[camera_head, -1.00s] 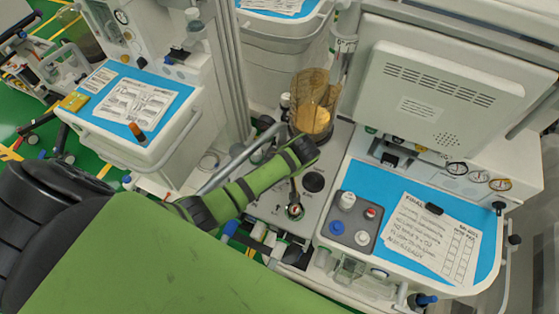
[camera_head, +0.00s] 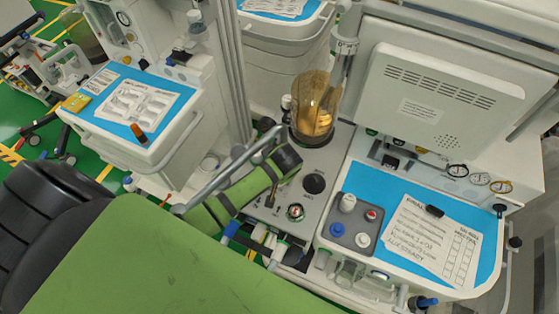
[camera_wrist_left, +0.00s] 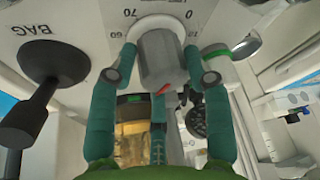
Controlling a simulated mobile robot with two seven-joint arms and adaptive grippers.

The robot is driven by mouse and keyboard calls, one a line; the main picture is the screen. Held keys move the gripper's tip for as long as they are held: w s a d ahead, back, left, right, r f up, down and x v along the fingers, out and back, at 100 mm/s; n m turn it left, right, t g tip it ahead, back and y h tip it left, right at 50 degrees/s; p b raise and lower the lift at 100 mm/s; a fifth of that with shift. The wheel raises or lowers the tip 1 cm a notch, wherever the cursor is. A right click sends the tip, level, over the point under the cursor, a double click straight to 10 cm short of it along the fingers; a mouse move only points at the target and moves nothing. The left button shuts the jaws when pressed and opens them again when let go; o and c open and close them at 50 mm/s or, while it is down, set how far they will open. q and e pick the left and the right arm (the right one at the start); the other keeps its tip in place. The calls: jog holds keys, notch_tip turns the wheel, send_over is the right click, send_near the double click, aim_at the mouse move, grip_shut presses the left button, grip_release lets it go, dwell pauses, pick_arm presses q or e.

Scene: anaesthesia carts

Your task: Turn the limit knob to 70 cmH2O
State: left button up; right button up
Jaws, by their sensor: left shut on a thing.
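In the left wrist view, the grey limit knob (camera_wrist_left: 160,57) stands out from a white panel with a dial scale. The numbers 70, 60 and 0 show around its base. A red mark shows near the knob's near end; I cannot tell which number it points to. My left gripper (camera_wrist_left: 160,50) is shut on the knob, with one teal finger on each side. In the head view, my left arm reaches in beside the anaesthesia machine's panel (camera_head: 320,160); its fingers and the knob are hidden. My right gripper is not in view.
A black BAG lever (camera_wrist_left: 55,65) is close left of the knob. In the head view, a grey rail (camera_head: 235,172) crosses my forearm. An amber bellows jar (camera_head: 315,105) stands just behind it. A blue worktop (camera_head: 480,262) with papers is at right.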

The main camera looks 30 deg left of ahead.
pick_arm(q)
jog(key=shift+a, duration=0.45)
jog(key=o, duration=1)
jog(key=shift+o, duration=0.2)
jog(key=shift+f, duration=0.1)
jog(key=shift+d+r, duration=0.2)
jog(key=shift+r, duration=0.15)
jog(key=v, duration=1.1)
jog(key=shift+s, duration=0.2)
jog(key=shift+a+r, duration=0.1)
